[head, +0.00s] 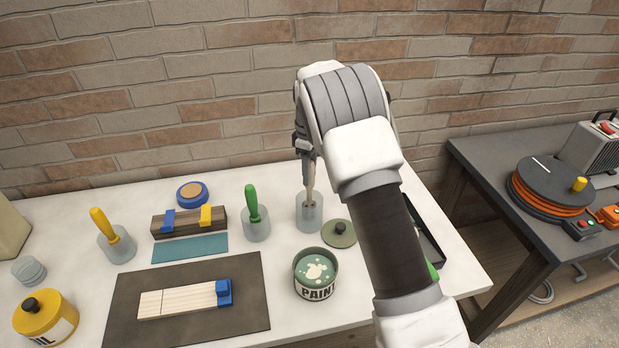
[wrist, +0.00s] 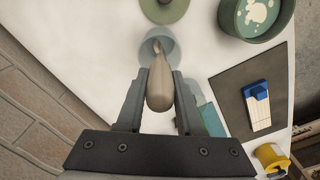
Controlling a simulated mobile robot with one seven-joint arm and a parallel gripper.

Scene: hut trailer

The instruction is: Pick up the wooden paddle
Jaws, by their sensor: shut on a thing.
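The wooden paddle (head: 308,176) stands upright with its lower end inside a clear glass jar (head: 309,213) at the back of the white table. My gripper (head: 305,148) is above the jar and shut on the upper part of the paddle. In the wrist view the pale, rounded paddle handle (wrist: 160,85) lies between the two fingers of my gripper (wrist: 160,98), with the jar (wrist: 152,45) beyond it. The paddle's lower tip is hard to make out through the glass.
An open paint can (head: 316,274) and its lid (head: 339,234) are in front of the jar. Jars with a green-handled tool (head: 252,203) and a yellow-handled tool (head: 104,225) stand to the left. A dark mat (head: 187,332) bears a wooden piece. A brick wall (head: 150,90) rises behind.

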